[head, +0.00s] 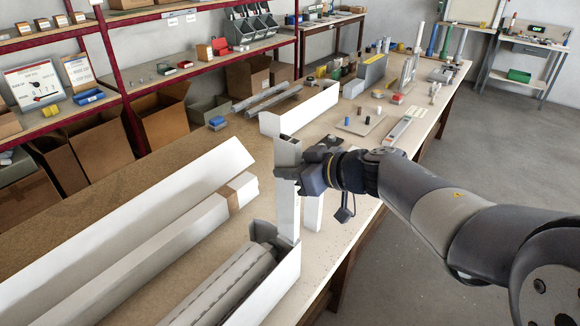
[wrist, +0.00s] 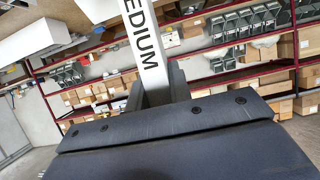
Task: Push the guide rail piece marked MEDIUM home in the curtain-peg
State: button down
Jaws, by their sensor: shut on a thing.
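The guide rail piece (head: 287,212) is a white upright profile. In the wrist view the guide rail piece (wrist: 143,40) shows the black letters "EDIUM"; the first letter is cut off. My gripper (head: 290,174) is shut on its upper part from the right; the gripper (wrist: 155,92) also shows in the wrist view. The rail's lower end is by the dark end piece of a white shutter box (head: 285,283) holding a grey slatted roll. I cannot make out the curtain-peg, nor whether the lower end is seated.
A second short white upright (head: 314,211) stands just right of the held rail. Long white profiles (head: 150,225) lie on the bench at left. Another white casing (head: 300,108) is behind. Small parts and tools fill the bench's far end.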

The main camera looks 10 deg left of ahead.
jog(key=shift+f, duration=0.75)
jog(key=c, duration=1.2)
grip_release()
jog(key=v, duration=1)
jog(key=shift+s+d+r+b, duration=0.15)
jog(key=shift+d+b, duration=0.15)
jog(key=shift+d, duration=0.05)
jog(key=x, duration=1)
jog(key=shift+a+r, duration=0.25)
jog(key=shift+a, duration=0.1)
